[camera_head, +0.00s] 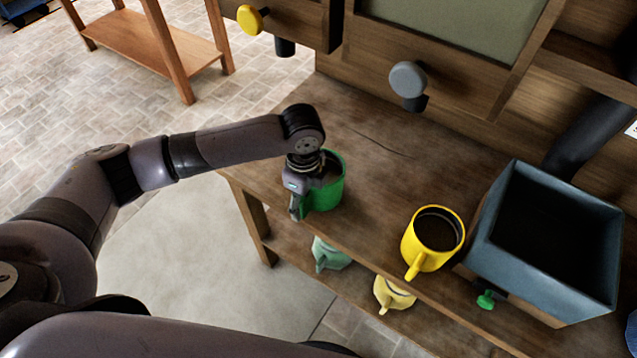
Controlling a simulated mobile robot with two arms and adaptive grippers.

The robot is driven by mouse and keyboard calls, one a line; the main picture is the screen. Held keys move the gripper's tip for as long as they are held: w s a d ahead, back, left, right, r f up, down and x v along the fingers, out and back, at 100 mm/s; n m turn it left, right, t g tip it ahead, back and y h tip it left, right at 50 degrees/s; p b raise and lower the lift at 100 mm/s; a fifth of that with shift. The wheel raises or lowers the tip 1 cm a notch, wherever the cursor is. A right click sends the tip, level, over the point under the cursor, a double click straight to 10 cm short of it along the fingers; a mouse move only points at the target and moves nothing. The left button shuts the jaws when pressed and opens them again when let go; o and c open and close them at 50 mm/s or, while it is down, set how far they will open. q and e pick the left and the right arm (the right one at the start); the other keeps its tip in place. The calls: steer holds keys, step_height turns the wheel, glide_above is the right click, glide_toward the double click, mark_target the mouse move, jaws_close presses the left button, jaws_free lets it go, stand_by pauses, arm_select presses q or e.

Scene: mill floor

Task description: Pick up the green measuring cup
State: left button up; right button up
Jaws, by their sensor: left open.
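The green measuring cup (330,190) stands upright near the left end of the wooden table (380,180). My left arm reaches in from the left and its gripper (297,208) points down at the cup's left side. The gripper is open, and it covers the cup's left part and some of its rim. The handle is hidden or cannot be made out behind the gripper. Whether the fingers touch the cup cannot be told. My right gripper does not show.
A yellow cup (416,251) with dark contents stands right of the green one, near the front edge. A blue-grey bin (490,235) is further right. A pale green pot (328,256) and a pale yellow pot (393,296) sit on the lower shelf. Knobs (408,79) project behind.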

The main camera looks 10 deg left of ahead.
arm_select(q)
step_height(320, 180, down, 2)
jaws_close()
stand_by(1.0)
steer(key=shift+r, duration=0.1)
